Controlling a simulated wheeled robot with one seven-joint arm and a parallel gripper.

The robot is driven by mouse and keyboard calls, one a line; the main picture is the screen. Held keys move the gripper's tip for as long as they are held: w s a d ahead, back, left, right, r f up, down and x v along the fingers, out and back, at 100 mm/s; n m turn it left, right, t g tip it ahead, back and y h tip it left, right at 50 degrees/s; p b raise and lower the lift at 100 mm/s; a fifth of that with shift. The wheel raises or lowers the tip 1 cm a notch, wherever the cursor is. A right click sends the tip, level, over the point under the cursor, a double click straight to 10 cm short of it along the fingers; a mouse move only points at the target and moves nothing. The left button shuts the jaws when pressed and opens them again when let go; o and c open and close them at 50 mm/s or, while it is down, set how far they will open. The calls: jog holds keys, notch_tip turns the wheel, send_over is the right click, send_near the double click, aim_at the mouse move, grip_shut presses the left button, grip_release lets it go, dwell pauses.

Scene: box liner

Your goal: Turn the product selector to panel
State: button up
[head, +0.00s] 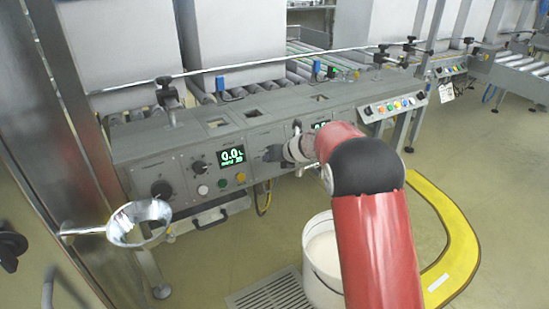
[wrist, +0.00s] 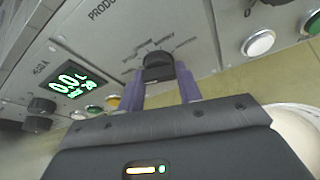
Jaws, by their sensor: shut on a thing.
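The product selector is a black knob (wrist: 157,65) on the grey control panel (wrist: 215,35), under a partly visible "PRODU…" heading in the wrist view. Small labels are arranged in an arc around it, too blurred to read surely. I cannot tell which label its pointer faces. My gripper (wrist: 161,77) has a finger on each side of the knob and is shut on it.
Another black knob (head: 200,165) and coloured buttons (head: 222,183) are close by on the left. A white bucket (head: 318,250) stands below my arm. A yellow curved strip (head: 450,230) lies on the floor at right.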

jog(key=shift+f, duration=0.1)
dwell(0.3)
jog(key=o, duration=1)
jog(key=shift+s, duration=0.1)
jog(key=v, duration=0.7)
jog(key=shift+s+d+r, duration=0.2)
jog(key=shift+r, duration=0.05)
